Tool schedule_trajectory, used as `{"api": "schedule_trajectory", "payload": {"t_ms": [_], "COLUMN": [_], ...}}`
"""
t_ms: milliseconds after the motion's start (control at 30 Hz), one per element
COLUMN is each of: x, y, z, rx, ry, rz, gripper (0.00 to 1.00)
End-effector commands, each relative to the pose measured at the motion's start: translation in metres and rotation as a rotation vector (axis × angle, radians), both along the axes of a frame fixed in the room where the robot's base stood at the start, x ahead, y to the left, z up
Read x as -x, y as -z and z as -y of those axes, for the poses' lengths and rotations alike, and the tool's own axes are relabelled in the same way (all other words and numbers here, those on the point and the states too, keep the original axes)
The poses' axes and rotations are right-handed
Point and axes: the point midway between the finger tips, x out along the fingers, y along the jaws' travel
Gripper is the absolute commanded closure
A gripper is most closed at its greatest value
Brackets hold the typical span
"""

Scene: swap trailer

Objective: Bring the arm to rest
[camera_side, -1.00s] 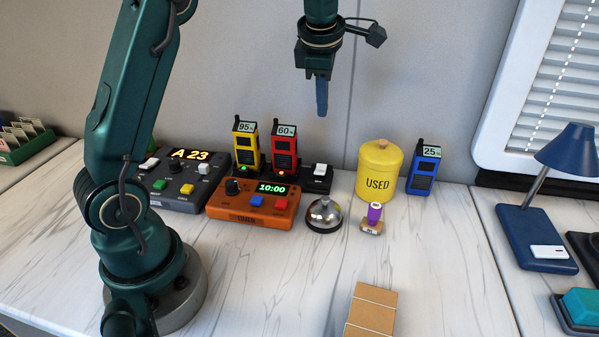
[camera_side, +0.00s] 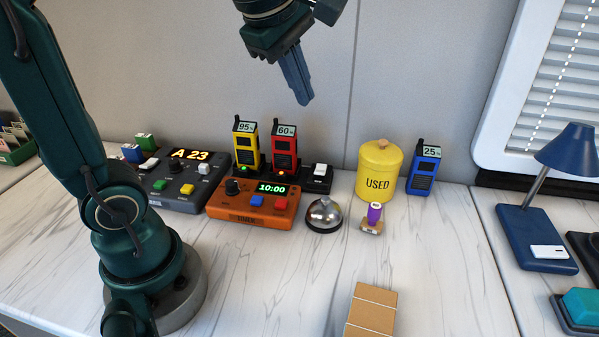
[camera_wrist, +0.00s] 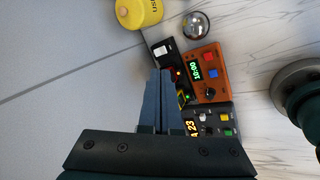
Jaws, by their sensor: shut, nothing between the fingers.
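My gripper (camera_side: 304,98) is shut and empty in the side view. It hangs in the air above the red radio (camera_side: 284,150) and points down and slightly right. In the wrist view the closed fingers (camera_wrist: 166,80) partly cover the radios in their charger. My upper arm leans back to the left in the side view.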

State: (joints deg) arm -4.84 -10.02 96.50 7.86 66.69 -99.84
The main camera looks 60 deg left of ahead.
Motion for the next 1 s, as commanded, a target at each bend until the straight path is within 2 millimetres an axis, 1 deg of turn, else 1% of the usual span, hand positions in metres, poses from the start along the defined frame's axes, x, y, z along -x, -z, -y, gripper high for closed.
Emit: {"api": "schedule_trajectory", "payload": {"t_ms": [33, 200, 400, 500, 600, 700, 833, 1000], "x": [0.016, 0.058, 0.096, 0.108, 0.115, 0.117, 0.114, 0.114], "y": [0.001, 0.020, 0.052, 0.069, 0.083, 0.088, 0.087, 0.086], "z": [0.008, 0.027, 0.042, 0.047, 0.049, 0.050, 0.051, 0.050], "rx": [-0.038, -0.203, -0.411, -0.507, -0.580, -0.637, -0.692, -0.703], "ry": [0.114, 0.537, 1.012, 1.227, 1.403, 1.526, 1.605, 1.621], "rz": [0.000, -0.022, -0.053, -0.076, -0.105, -0.119, -0.119, -0.122], "gripper": [1.00, 1.00, 1.00, 1.00, 1.00, 1.00, 1.00, 1.00]}}
